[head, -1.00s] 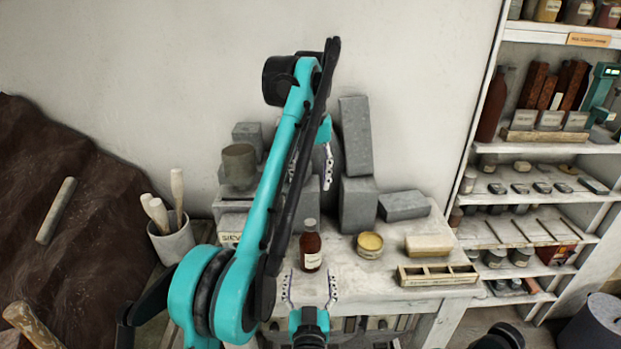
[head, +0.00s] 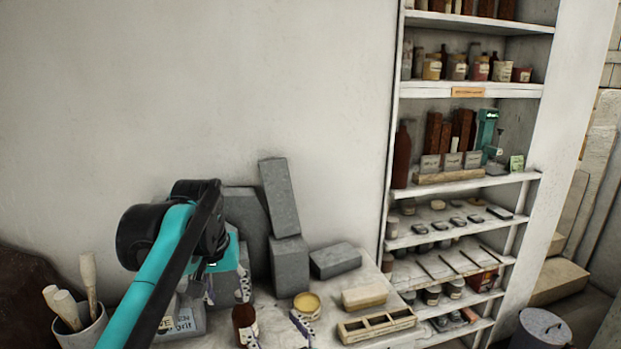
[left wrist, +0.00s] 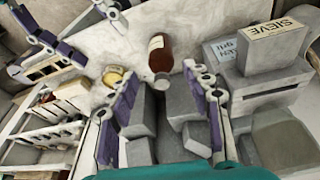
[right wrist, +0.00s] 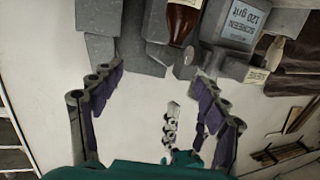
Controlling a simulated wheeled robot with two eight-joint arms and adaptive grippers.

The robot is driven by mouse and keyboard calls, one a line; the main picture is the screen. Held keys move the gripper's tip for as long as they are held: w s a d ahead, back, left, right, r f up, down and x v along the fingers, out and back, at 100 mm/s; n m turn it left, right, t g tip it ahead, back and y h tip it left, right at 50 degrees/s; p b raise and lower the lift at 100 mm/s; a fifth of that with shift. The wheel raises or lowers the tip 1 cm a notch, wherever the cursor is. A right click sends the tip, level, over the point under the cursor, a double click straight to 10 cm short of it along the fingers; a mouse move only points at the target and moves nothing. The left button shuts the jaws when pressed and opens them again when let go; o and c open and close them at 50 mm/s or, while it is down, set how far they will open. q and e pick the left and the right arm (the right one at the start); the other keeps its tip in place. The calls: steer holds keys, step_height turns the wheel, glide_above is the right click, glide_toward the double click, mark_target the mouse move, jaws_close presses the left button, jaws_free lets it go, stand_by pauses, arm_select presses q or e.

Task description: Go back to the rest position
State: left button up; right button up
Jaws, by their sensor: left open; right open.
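My left gripper (head: 226,288) hangs from the teal and black arm at the left of the head view, over the workbench. Its fingers stand apart with nothing between them in the left wrist view (left wrist: 163,88). My right gripper (head: 278,326) shows only in part at the bottom of the head view, beside the brown bottle (head: 244,324). Its fingers are spread and empty in the right wrist view (right wrist: 158,82). The bottle also shows in the left wrist view (left wrist: 160,56), past the left fingertips; I see no finger closed on it.
Grey blocks (head: 289,267) stand at the back of the bench. A yellow tin (head: 307,304), a pale block (head: 365,297) and a wooden compartment tray (head: 377,325) lie to the right. Shelves (head: 470,180) stand further right. A pot of tools (head: 88,330) is at lower left.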

arm_select(q)
steer(key=s+f+m+t, duration=0.1)
steer(key=s+f+t, duration=0.3)
steer(key=s+f, duration=1.3)
step_height(320, 180, down, 4)
steer(key=shift+r+m+b, duration=0.1)
steer(key=shift+m+b, duration=0.3)
steer(key=shift+b, duration=0.05)
arm_select(e)
steer(key=s+d+f+m+g+h, duration=0.2)
steer(key=s+d+f+h, duration=0.1)
steer(key=d, duration=0.5)
steer(key=s+d+f+m+g+h, duration=0.2)
steer(key=s+d+f+g+h, duration=0.1)
steer(key=s+d+f, duration=0.2)
steer(key=s+d+f+m+g+h, duration=0.2)
steer(key=s+d+f, duration=0.2)
steer(key=d, duration=0.9)
steer(key=s, duration=0.3)
steer(key=shift+f+g+h, duration=0.3)
steer(key=shift+g+h, duration=0.1)
arm_select(q)
steer(key=shift+a, duration=0.1)
arm_select(e)
steer(key=shift+a, duration=0.1)
